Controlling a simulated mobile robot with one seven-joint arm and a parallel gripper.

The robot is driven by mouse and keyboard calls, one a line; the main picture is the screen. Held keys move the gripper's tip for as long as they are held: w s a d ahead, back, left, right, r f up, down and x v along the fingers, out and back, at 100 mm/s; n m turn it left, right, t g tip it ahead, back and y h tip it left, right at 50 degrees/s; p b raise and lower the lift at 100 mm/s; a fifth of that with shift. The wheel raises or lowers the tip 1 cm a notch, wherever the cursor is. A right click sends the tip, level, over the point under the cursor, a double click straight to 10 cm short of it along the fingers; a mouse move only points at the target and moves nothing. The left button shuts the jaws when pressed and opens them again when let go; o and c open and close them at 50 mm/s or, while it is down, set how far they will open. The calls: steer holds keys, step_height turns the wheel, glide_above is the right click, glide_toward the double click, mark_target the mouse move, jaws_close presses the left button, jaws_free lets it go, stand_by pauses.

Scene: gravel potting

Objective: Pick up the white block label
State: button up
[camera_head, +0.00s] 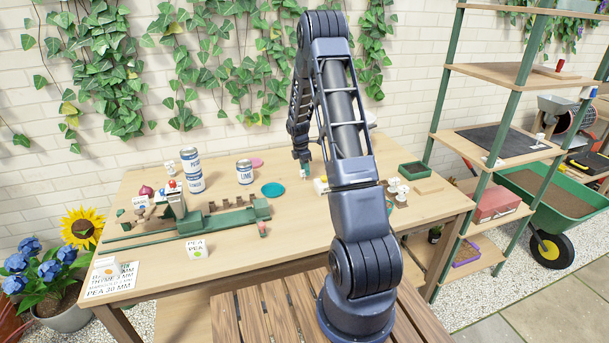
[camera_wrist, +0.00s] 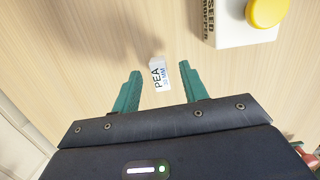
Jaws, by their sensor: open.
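In the wrist view a small white block label (camera_wrist: 159,76) printed "PEA 20 MM" lies on the wooden table. My gripper (camera_wrist: 165,84) is open, its two green fingers apart on either side of the label's near part. I cannot tell whether either finger touches it. In the head view my gripper (camera_head: 302,170) is low over the far middle of the table, and the label is too small to make out there for certain.
A white seed dropper box (camera_wrist: 238,22) with a yellow knob stands close by, to the right of the label. In the head view, paint-like cans (camera_head: 244,172), a teal disc (camera_head: 272,189), a green rail device (camera_head: 225,220) and a green tray (camera_head: 413,170) occupy the table (camera_head: 300,260).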

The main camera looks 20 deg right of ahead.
mark_target(304, 175)
steer(key=shift+d+f, duration=0.1)
steer(key=shift+f, duration=1.9)
jaws_close()
steer(key=shift+r, duration=0.15)
